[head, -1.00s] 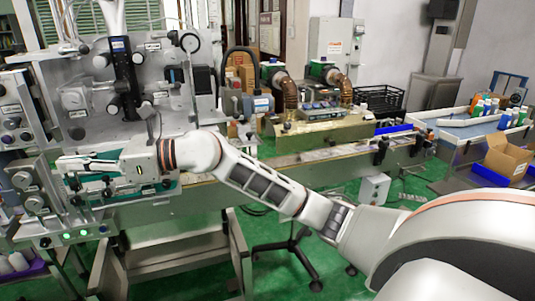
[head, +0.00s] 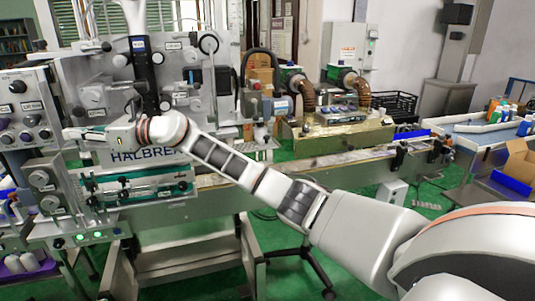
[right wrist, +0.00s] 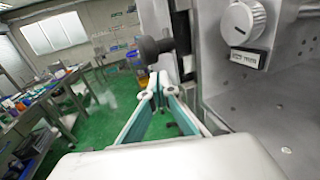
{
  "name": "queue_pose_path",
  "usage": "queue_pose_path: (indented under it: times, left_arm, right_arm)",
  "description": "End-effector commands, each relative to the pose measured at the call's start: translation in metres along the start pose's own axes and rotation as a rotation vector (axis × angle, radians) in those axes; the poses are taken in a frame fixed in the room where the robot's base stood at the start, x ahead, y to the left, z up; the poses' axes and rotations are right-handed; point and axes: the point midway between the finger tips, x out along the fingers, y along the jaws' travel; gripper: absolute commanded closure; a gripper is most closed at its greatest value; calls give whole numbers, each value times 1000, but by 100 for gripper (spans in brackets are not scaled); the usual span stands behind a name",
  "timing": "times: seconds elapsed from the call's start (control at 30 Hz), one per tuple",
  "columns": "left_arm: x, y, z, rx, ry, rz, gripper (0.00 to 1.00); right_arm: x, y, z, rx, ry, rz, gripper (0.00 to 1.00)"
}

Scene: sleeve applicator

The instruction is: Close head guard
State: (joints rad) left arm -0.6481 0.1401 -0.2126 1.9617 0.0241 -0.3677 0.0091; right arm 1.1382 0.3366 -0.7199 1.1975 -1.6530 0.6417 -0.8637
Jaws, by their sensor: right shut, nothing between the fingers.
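The sleeve applicator's grey head panel (head: 210,100) stands at the left of the head view, with knobs, dials and a black post (head: 146,75). I cannot clearly tell which part is the head guard. My right gripper (head: 70,133) reaches left across the front of the machine, above its teal-and-metal guide rail (head: 150,188). In the right wrist view its teal-lined fingers (right wrist: 160,86) meet at the tips with nothing between them. A black round knob (right wrist: 153,48) shows just beyond the tips; I cannot tell whether they touch. My left gripper is not in view.
In the right wrist view a grey housing (right wrist: 270,100) with a labelled silver knob (right wrist: 243,20) stands close on the right. A control box (head: 25,110) stands at the far left. A conveyor (head: 310,165) runs right. Green floor (right wrist: 110,100) is open left of the fingers.

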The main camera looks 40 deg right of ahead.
Motion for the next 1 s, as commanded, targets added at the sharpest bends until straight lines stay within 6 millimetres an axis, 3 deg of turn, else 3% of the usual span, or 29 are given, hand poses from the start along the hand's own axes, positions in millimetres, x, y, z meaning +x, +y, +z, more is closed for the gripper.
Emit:
queue_pose_path:
  times: [0.2, 0.4, 1.0]
  left_arm:
    - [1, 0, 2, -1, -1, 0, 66]
    - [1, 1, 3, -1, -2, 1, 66]
    - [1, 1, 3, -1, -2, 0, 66]
  right_arm:
    - [12, -25, 0, -2, 0, -80, 100]
    - [17, -37, 1, -1, -1, -118, 100]
    - [18, -42, 0, -1, -1, -131, 100]
